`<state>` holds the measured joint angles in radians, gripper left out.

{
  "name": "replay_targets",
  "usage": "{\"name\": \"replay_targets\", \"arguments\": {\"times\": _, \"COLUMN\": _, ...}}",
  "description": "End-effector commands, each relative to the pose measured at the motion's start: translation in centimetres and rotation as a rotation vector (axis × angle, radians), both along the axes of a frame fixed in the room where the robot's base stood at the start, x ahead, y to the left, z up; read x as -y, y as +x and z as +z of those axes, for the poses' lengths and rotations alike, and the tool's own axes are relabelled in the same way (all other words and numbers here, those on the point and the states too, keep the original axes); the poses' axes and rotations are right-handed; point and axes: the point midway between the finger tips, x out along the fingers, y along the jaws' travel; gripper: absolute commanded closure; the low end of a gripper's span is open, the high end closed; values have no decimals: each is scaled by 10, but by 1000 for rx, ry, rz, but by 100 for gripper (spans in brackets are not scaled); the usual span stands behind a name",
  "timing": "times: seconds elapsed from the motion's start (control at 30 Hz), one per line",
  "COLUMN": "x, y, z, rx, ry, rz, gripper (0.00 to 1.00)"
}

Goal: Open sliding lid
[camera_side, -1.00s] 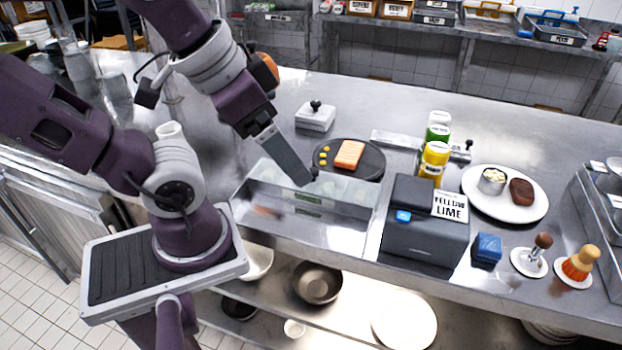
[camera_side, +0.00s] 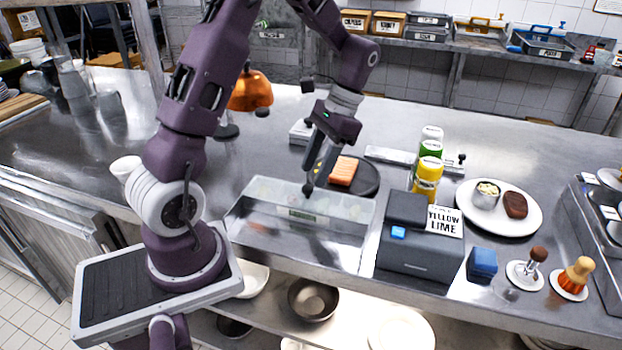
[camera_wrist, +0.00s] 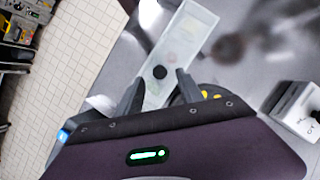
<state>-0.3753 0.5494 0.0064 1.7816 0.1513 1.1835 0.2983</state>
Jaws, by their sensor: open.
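A clear, low bin (camera_side: 345,232) stands at the front edge of the steel counter. Its translucent lid (camera_side: 345,207) lies across the top and also shows as a pale strip in the wrist view (camera_wrist: 184,38). A black knob (camera_side: 308,190) stands on the lid; in the wrist view the knob (camera_wrist: 160,72) lies between my fingers. My gripper (camera_side: 316,180) points down at the knob, with its jaws open. In the wrist view my gripper (camera_wrist: 159,80) has one finger to each side of the knob. I cannot tell whether either finger touches it.
A dark round plate (camera_side: 368,182) with an orange block (camera_side: 343,171) is just behind the bin. A dark grey label printer (camera_side: 418,250) and bottles (camera_side: 427,178) stand to the right. An orange lamp (camera_side: 250,92) hangs behind my arm.

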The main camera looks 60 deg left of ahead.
Motion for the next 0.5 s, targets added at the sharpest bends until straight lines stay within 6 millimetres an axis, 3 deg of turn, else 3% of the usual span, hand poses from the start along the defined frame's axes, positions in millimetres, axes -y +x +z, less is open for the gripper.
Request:
{"name": "replay_targets", "arguments": {"times": 0.2, "x": 0, "y": -12, "z": -28, "rx": -1, "ry": 0, "rz": 0, "gripper": 55}}
{"name": "replay_targets", "arguments": {"times": 0.47, "x": 0, "y": -13, "z": -30, "rx": 2, "ry": 0, "rz": 0, "gripper": 55}}
{"name": "replay_targets", "arguments": {"times": 0.5, "x": 0, "y": -13, "z": -30, "rx": 2, "ry": 0, "rz": 0, "gripper": 61}}
